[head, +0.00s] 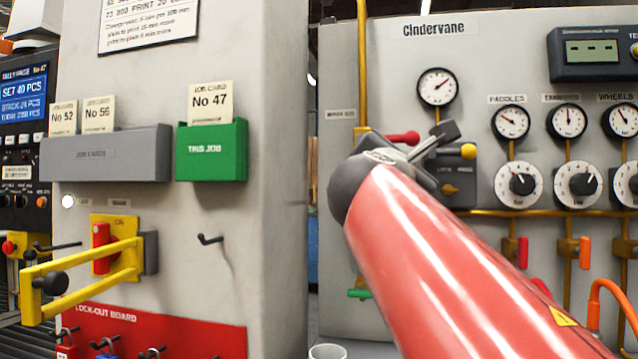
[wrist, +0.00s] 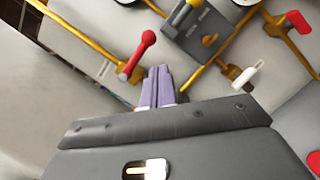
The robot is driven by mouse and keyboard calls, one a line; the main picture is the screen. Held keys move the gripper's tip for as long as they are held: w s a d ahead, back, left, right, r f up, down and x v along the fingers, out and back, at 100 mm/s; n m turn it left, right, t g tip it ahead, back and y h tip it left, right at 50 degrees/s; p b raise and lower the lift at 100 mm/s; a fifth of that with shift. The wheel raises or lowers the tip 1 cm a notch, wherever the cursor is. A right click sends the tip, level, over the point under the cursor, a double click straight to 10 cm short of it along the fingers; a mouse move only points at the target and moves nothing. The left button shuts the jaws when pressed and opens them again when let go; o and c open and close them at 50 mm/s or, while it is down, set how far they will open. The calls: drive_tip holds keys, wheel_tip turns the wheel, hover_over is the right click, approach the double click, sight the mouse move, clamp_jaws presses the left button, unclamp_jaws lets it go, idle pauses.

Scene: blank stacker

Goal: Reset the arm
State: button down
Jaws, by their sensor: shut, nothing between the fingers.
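My red arm (head: 450,250) reaches up and away across the right half of the head view, in front of the Cindervane panel (head: 400,70). My gripper (wrist: 159,72) shows in the wrist view as two purple fingers side by side, shut and empty. They point at the panel's pipework. A red-knobbed lever (wrist: 137,55) is just left of the fingertips; I cannot tell how far beyond them it lies. The lever's red knob (head: 405,138) also shows in the head view, above the arm's far end. The arm hides part of the panel there.
Brass pipes (wrist: 200,80), a white-handled valve (wrist: 248,76) and a dark control box (wrist: 200,30) surround the fingertips. Dials (head: 522,184) line the panel's right. A cabinet at left carries a green card holder (head: 211,151) and a protruding yellow handle (head: 80,275).

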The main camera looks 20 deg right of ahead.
drive_tip(key=s+a+f+m+g+y, duration=0.2)
drive_tip(key=a+f+m+y, duration=0.15)
drive_tip(key=f, duration=0.85)
drive_tip(key=s+a+f+m+g+y, duration=0.15)
drive_tip(key=f+m+y, duration=0.3)
drive_tip(key=f, duration=0.85)
drive_tip(key=s+a+f+m+g+y, duration=0.1)
drive_tip(key=s+a+f+m+y, duration=0.1)
drive_tip(key=f, duration=0.6)
drive_tip(key=s+a+f+m+g+y, duration=0.2)
drive_tip(key=s+a+f+m, duration=0.3)
drive_tip(key=f, duration=0.3)
drive_tip(key=s+a+f+m+g+y, duration=0.2)
drive_tip(key=s+a+f+m, duration=0.1)
drive_tip(key=f, duration=0.5)
drive_tip(key=shift+s+a+f+m+y, duration=0.2)
drive_tip(key=shift+s+a+m+y, duration=0.1)
drive_tip(key=shift+s+a, duration=0.55)
